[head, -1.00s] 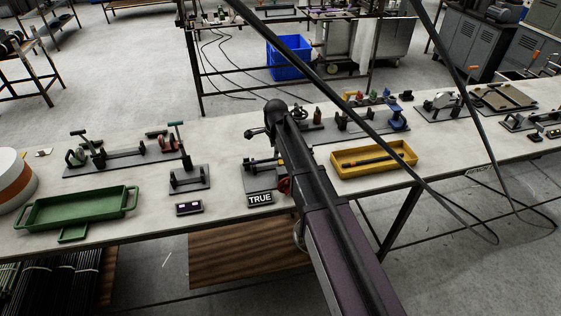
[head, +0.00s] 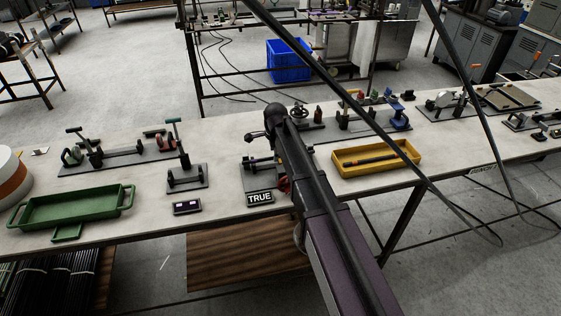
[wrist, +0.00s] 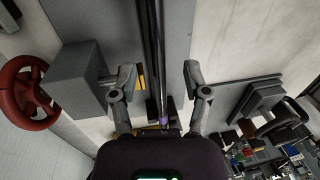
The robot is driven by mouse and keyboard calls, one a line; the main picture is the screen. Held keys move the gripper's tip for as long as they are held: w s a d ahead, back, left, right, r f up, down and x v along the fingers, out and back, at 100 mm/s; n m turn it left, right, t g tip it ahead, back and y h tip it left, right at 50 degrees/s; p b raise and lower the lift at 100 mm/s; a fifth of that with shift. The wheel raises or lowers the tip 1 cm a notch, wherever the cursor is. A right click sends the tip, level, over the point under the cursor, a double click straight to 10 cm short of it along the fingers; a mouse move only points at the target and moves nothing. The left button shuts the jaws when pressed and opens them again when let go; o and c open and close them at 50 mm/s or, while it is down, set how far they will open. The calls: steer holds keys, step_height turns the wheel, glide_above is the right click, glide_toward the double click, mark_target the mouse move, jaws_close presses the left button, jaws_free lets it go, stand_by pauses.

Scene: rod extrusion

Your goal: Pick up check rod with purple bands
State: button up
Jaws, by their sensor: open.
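In the wrist view, a dark rod with a purple band (wrist: 163,121) runs lengthwise down the picture. Its near end lies by the top of my gripper's housing. My gripper (wrist: 158,76) is open, with one finger on each side of the rod and clear gaps between. I cannot tell how high the fingers are above the rod. In the head view, my arm hides the gripper and most of the fixture (head: 257,180) beside the black TRUE sign (head: 260,198).
A red handwheel (wrist: 30,92) and a grey block (wrist: 77,73) stand left of my fingers. On the table (head: 225,205), a green tray (head: 72,207) is at left and a yellow tray (head: 375,157) with a dark rod is right of my arm. Black cables cross the head view.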

steer(key=shift+w+f+b, duration=0.15)
steer(key=shift+f+b, duration=0.35)
steer(key=shift+f, duration=0.3)
jaws_close()
